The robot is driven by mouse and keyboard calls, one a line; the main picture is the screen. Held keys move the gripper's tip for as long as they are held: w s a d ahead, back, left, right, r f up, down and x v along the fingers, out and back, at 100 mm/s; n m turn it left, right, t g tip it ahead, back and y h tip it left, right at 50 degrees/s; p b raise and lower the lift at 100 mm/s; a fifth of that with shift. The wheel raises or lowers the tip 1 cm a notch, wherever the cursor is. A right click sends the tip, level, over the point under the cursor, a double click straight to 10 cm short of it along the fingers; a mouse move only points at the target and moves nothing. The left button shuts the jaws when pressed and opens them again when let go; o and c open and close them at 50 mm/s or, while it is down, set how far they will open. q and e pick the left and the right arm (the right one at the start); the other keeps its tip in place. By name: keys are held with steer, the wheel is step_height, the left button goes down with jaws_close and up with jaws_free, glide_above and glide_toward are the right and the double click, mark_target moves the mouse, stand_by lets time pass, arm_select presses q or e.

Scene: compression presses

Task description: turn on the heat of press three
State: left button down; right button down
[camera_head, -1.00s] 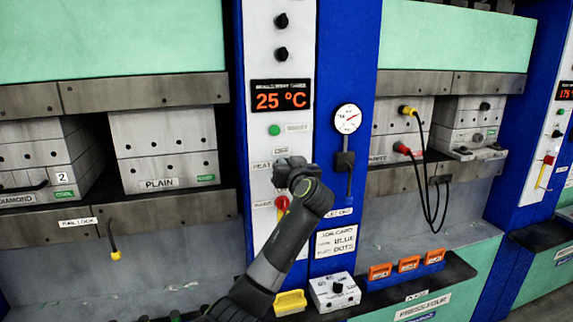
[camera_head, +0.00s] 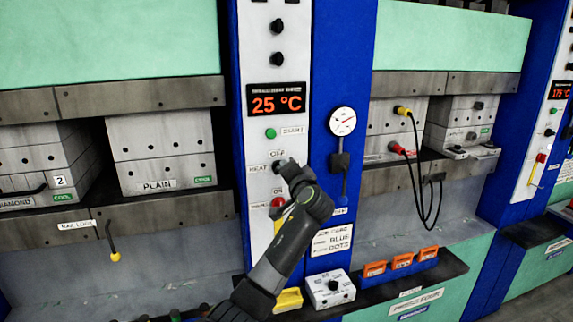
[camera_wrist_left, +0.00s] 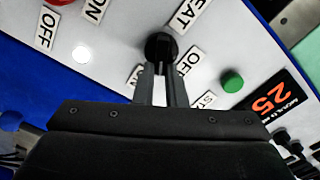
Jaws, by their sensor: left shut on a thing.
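The press panel (camera_head: 256,215) is a tall white strip on a blue column. Its display (camera_head: 277,101) reads 25 °C in orange. The HEAT label (camera_head: 256,169) is left of a black knob, with the OFF label (camera_head: 277,153) above. In the left wrist view the black heat knob (camera_wrist_left: 160,44) stands between OFF and ON labels. My left gripper (camera_head: 284,167) is at this knob, hiding most of it in the head view. In the left wrist view its fingers (camera_wrist_left: 158,70) are shut on the knob. My right gripper is not in view.
A green START button (camera_head: 270,133) is above the knob and a red switch (camera_head: 278,203) is below. A pressure gauge (camera_head: 342,121) is on the blue column to the right. A white box (camera_head: 330,291) with a black dial stands on the ledge below.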

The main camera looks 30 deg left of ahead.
arm_select(q)
steer(key=shift+w+d+f+m+p, duration=0.1)
steer(key=shift+f+m+p, duration=0.1)
steer(key=shift+m+p, duration=0.95)
steer(key=shift+d+f+m+p, duration=0.15)
steer(key=shift+m+p, duration=0.25)
steer(key=shift+m, duration=1.35)
steer(key=shift+a+f+m, duration=0.1)
steer(key=shift+a+m, duration=0.05)
steer(key=shift+m, duration=0.15)
steer(key=c, duration=1.5)
jaws_free()
